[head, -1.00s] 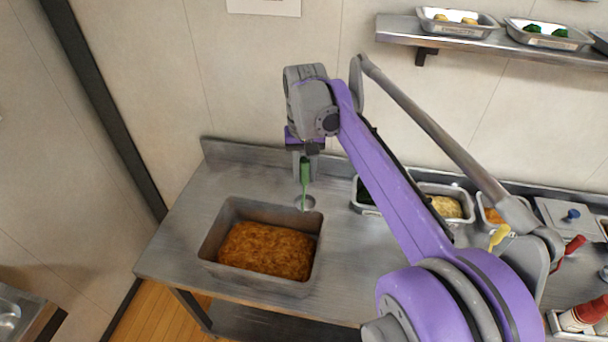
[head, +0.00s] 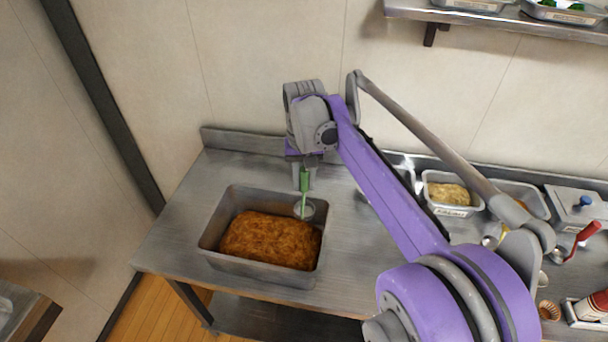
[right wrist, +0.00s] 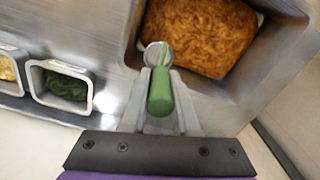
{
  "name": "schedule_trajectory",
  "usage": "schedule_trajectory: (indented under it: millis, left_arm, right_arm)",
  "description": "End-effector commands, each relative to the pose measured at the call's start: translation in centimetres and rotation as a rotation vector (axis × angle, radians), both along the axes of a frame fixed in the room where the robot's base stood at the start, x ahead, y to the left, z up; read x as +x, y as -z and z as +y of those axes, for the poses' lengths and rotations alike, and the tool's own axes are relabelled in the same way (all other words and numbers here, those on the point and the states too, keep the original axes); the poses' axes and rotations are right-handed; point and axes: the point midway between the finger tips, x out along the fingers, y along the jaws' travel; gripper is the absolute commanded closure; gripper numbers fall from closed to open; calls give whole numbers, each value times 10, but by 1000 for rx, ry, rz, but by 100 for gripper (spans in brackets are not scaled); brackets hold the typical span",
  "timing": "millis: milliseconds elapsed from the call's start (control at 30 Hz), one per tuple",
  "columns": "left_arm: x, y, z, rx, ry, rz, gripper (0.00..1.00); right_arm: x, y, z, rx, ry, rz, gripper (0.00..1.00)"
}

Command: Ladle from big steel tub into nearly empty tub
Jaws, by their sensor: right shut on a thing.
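The big steel tub (head: 212,232) stands on the left of the steel counter, with an orange-brown food (head: 268,240) in it. My right gripper (head: 305,180) is shut on the green handle of a ladle (head: 304,183) and holds it upright. The ladle's bowl is at the tub's back right rim; I cannot tell if it is inside. The right wrist view shows the green handle between the fingers (right wrist: 160,98) and the tub wall (right wrist: 205,88) just beyond. Which tub is the nearly empty one is unclear; my arm hides part of the row. My left gripper is not in view.
A tub of dark green food (right wrist: 66,86) shows in the right wrist view. A red-handled utensil (head: 583,238) lies further right. A wall shelf (head: 480,22) holds trays.

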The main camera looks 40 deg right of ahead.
Motion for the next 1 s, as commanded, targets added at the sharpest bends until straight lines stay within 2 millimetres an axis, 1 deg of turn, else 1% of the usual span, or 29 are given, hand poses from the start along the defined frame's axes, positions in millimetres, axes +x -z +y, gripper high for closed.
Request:
schedule_trajectory:
  millis: [33,100,400,500,700,1000]
  left_arm:
    - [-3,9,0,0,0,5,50]
    - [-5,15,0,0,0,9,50]
    - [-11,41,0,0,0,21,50]
    - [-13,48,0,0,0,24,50]
    - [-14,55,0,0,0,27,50]
    - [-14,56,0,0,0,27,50]
  right_arm:
    - [-1,12,0,0,0,2,100]
    - [-1,22,0,0,0,2,100]
    - [0,62,0,0,0,1,100]
    - [0,72,0,1,0,1,100]
    - [0,85,0,0,0,0,100]
    - [0,86,0,1,0,-1,100]
